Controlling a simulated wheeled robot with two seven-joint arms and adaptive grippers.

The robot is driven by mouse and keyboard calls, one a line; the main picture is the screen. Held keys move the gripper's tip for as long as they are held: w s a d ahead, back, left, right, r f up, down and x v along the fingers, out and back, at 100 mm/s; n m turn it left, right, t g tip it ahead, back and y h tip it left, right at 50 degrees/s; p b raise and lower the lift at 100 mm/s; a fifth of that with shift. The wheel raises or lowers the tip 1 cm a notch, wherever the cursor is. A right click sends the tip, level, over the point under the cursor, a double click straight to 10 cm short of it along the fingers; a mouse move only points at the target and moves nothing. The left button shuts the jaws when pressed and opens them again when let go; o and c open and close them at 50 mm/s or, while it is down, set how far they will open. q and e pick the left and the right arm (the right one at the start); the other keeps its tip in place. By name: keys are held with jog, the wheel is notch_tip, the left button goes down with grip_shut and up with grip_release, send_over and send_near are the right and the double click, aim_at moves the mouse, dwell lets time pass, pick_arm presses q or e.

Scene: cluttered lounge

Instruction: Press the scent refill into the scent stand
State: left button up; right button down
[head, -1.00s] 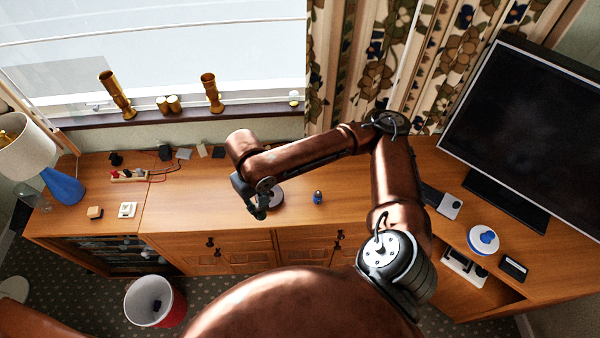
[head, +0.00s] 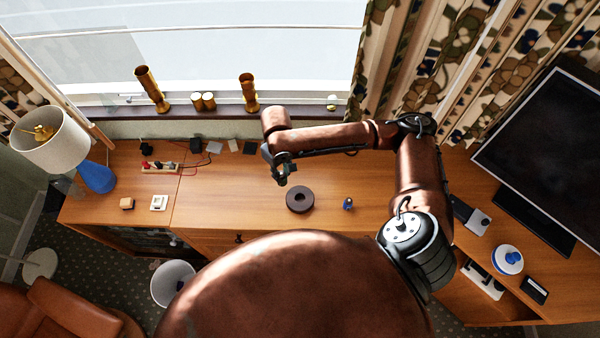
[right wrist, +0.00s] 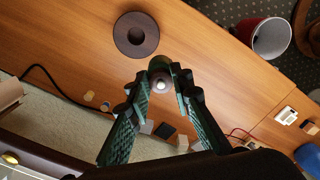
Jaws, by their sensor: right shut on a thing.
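The scent stand is probably the dark round disc with a hole in its middle (head: 300,199), lying flat on the wooden cabinet top; it also shows in the right wrist view (right wrist: 136,35). My right gripper (head: 283,177) is above the cabinet, behind and slightly left of the disc, apart from it. In the right wrist view its fingers (right wrist: 162,82) are shut on a small dark greenish round piece with a pale knob, probably the scent refill (right wrist: 160,66). The fingers partly hide it. My left gripper is out of view.
A power strip (head: 160,167), white socket (head: 159,203) and blue lamp (head: 97,177) are left. A monitor (head: 545,150) and blue-white round item (head: 508,259) are right. The cabinet top around the disc is mostly clear.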

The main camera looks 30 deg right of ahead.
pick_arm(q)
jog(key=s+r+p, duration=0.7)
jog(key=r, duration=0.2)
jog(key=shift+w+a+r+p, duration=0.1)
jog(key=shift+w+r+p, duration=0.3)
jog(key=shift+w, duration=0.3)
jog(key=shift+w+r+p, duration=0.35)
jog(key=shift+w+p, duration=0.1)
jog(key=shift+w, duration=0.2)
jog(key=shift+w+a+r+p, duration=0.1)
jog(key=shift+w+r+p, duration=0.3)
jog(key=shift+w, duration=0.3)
pick_arm(e)
jog(key=s+d+f+n, duration=0.1)
jog(key=d+f+n, duration=0.2)
jog(key=f, duration=0.4)
jog(key=s+d+f+n, duration=0.1)
jog(key=d+f+n, duration=0.2)
jog(key=f, duration=0.5)
jog(key=shift+s, duration=0.15)
